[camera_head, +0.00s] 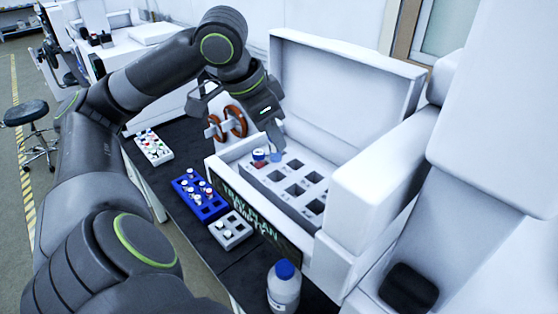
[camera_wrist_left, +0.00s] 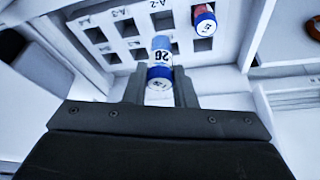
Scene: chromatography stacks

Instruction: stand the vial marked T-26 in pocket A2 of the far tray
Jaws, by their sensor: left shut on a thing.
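My left gripper (camera_head: 274,146) is shut on a vial with a light blue body (camera_wrist_left: 161,47), a label reading 26 and a white-topped cap with a blue band. The same vial shows in the head view (camera_head: 276,157). It is over the grey pocketed tray (camera_head: 262,180) in the open white machine. In the wrist view the tray (camera_wrist_left: 84,22) has labels A-2 and A-3, and pocket A-2 (camera_wrist_left: 162,20) looks empty. The vial's far end lies just below that pocket in the picture; I cannot tell its height. My right gripper is not in view.
A red vial with a blue-banded cap (camera_wrist_left: 204,18) stands in the tray beside A-2. Outside are a blue rack (camera_head: 213,207), a small grey rack (camera_head: 230,243), a white rack (camera_head: 165,157) and a blue-capped bottle (camera_head: 284,291). The machine's raised lid (camera_head: 340,95) stands behind the tray.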

